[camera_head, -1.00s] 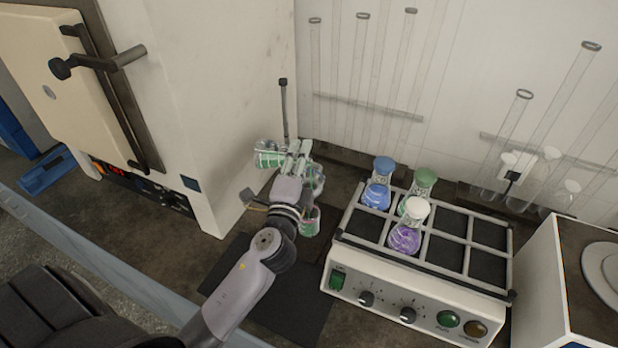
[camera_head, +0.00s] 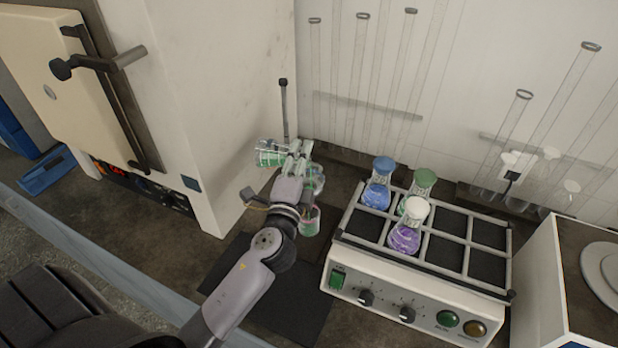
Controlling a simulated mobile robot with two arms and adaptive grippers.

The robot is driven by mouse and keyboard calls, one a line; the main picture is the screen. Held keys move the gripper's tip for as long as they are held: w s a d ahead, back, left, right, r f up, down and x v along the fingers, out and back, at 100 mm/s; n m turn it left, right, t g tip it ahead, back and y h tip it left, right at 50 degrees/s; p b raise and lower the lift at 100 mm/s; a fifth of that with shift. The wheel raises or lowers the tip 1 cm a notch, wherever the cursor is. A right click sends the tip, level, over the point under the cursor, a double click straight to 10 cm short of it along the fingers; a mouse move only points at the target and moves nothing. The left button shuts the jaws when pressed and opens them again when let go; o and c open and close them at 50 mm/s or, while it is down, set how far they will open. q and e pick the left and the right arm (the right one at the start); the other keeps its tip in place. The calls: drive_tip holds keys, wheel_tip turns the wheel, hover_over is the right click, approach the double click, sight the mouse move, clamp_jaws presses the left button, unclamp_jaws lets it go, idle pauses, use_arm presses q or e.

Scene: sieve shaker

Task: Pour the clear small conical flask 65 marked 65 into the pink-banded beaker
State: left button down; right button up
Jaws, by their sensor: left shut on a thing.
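My left gripper (camera_head: 298,156) is shut on a glass vessel, most likely the clear small conical flask (camera_head: 316,180), which shows at the right of the fingers and is partly hidden by them. Its marking cannot be read, and its tilt is hard to tell. A small glass vessel with a faint pink tint, likely the pink-banded beaker (camera_head: 310,222), stands just below it, beside my wrist and partly covered by it. Whether any liquid is passing between them cannot be seen. My right gripper is out of view.
A green-marked glass vessel (camera_head: 270,154) is left of the fingers, close to the white oven (camera_head: 225,110). A shaker rack (camera_head: 470,222) at the right holds blue (camera_head: 377,192), green-capped (camera_head: 424,182) and purple (camera_head: 404,238) flasks. A dark mat (camera_head: 290,305) lies in front.

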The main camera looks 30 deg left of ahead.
use_arm(q)
drive_tip(key=shift+m, duration=0.3)
idle(0.8)
drive_tip(key=shift+d+f+m, duration=0.2)
drive_tip(key=shift+f+m, duration=0.35)
drive_tip(key=shift+m, duration=0.45)
idle(1.8)
